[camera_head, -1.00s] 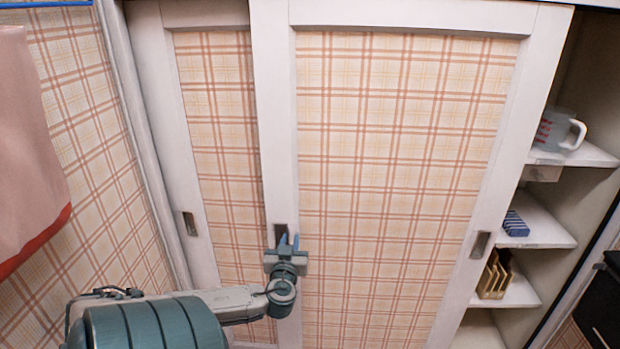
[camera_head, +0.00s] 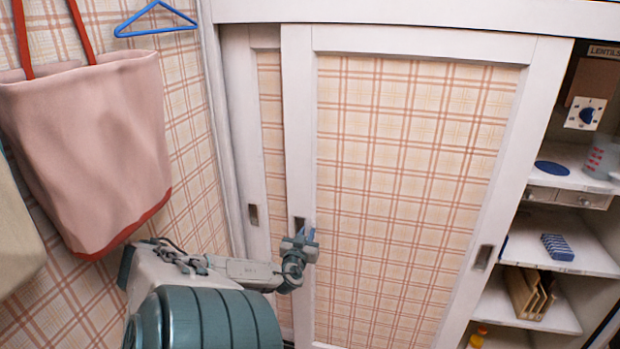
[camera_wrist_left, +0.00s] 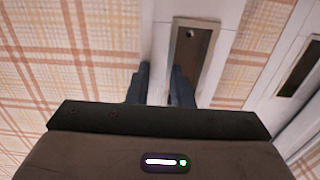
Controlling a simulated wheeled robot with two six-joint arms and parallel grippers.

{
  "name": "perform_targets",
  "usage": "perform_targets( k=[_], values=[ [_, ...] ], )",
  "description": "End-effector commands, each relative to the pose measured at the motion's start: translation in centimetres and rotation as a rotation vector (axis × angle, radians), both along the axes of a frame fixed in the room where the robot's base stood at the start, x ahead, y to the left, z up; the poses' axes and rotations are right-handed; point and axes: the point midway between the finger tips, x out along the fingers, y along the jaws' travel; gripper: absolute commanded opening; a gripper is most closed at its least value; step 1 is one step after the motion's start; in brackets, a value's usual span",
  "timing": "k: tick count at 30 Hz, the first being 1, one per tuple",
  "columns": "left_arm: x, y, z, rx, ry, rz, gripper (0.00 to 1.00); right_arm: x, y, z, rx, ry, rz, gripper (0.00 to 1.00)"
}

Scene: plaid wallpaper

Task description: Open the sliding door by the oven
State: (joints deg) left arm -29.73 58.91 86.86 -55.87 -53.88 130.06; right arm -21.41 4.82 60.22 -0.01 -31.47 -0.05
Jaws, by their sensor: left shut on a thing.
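The front sliding door (camera_head: 415,180) is a white frame with a plaid panel. It overlaps the rear sliding door (camera_head: 271,110) on the left, leaving a narrow strip of that panel in view. The cupboard is open at the right, showing shelves. My left gripper (camera_head: 307,232) is at the front door's left recessed handle (camera_head: 299,222), shut on it. In the left wrist view its fingers (camera_wrist_left: 161,80) stand at the handle plate (camera_wrist_left: 190,50), one finger against the recess; the exact contact is unclear. A second recessed handle (camera_head: 484,257) is on the door's right stile. My right gripper is not in view.
The shelves (camera_head: 545,230) hold a blue sponge-like block (camera_head: 557,247), a wooden rack (camera_head: 530,293), a measuring cup (camera_head: 602,158) and a scale-like dial (camera_head: 586,114). A pink bag (camera_head: 95,150) and a blue hanger (camera_head: 156,22) hang on the left wall.

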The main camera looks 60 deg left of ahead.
Motion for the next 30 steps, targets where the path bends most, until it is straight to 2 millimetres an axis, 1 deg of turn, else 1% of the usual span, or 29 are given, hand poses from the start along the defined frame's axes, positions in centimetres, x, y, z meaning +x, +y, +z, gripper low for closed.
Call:
perform_targets(
  k=[9, 10, 12, 13, 26, 30],
  values=[
    [-0.1, 0.0, -0.1, 0.0, 0.001, 0.002, 0.0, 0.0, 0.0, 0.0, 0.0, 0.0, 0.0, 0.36],
    [-0.1, 0.0, -0.1, 0.0, 0.001, 0.002, 0.26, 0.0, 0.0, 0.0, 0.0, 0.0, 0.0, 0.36],
    [-0.1, 0.0, -0.1, 0.0, 0.001, 0.001, 0.4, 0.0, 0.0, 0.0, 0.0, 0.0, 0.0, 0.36],
    [-0.1, 0.0, -0.1, 0.0, 0.001, 0.001, 0.42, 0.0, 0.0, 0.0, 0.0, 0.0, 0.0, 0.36],
    [0.0, -0.1, -0.1, 0.0, 0.0, 0.0, 0.42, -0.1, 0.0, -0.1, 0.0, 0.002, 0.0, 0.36],
    [0.2, -1.2, -0.2, -0.002, -0.001, -0.002, 0.42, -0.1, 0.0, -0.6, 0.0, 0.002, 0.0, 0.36]
  ],
)
